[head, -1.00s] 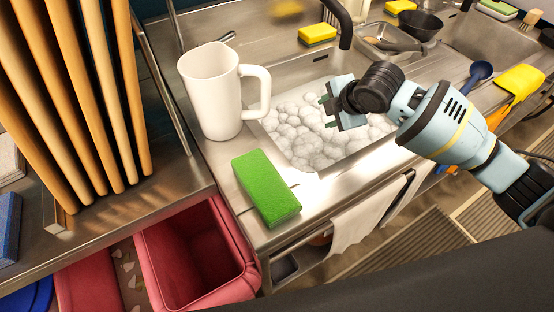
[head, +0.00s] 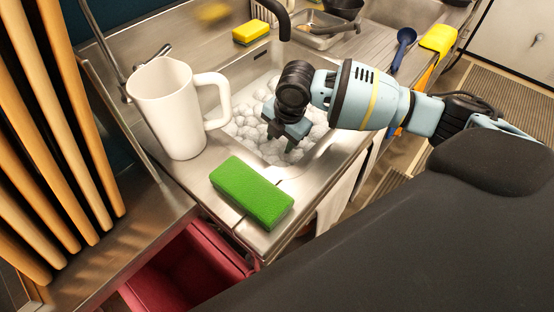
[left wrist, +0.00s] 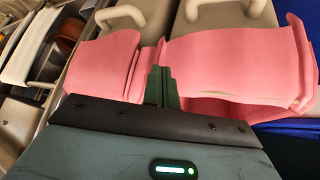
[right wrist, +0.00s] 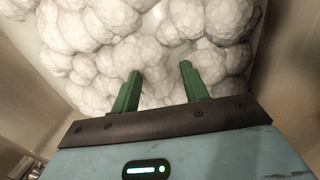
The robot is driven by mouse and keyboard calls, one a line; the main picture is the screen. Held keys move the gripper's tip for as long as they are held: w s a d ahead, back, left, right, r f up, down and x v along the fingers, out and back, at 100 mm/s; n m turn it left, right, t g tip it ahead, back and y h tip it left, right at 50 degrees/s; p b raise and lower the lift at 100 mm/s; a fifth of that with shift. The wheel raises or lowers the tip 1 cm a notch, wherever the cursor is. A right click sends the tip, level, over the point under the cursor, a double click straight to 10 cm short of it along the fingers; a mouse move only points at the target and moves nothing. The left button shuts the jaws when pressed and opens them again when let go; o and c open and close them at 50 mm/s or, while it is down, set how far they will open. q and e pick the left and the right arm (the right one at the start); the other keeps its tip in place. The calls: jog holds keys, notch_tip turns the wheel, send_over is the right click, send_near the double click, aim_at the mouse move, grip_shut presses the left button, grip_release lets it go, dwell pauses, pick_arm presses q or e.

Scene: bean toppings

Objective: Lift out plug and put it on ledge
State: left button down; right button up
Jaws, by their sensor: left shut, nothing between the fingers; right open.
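No plug shows in any view; white foam (head: 250,122) covers the bottom of the sink and hides what lies under it. My right gripper (head: 291,143) points down into the sink, low over the foam. In the right wrist view its two green fingers (right wrist: 160,72) are spread apart with only foam ahead of them. The steel ledge (head: 298,198) runs along the near side of the sink. My left gripper (left wrist: 159,78) is shut and empty, above pink-red bins; it is not in the head view.
A white pitcher (head: 168,108) stands left of the sink. A green sponge (head: 252,193) lies on the near ledge. A yellow sponge (head: 251,32) and black faucet (head: 284,22) are behind the sink. Red bins (head: 190,270) sit below left. A blue spoon (head: 404,42) lies right.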

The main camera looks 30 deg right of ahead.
aim_at(277, 146)
jog(key=shift+w+a+f, duration=0.15)
jog(key=shift+w+f, duration=0.05)
jog(key=shift+f, duration=0.85)
jog(key=shift+w+a+f, duration=0.15)
jog(key=shift+f, duration=0.85)
jog(key=shift+w+a+f, duration=0.15)
jog(key=shift+w+f, duration=0.05)
jog(key=shift+f, duration=0.85)
grip_shut()
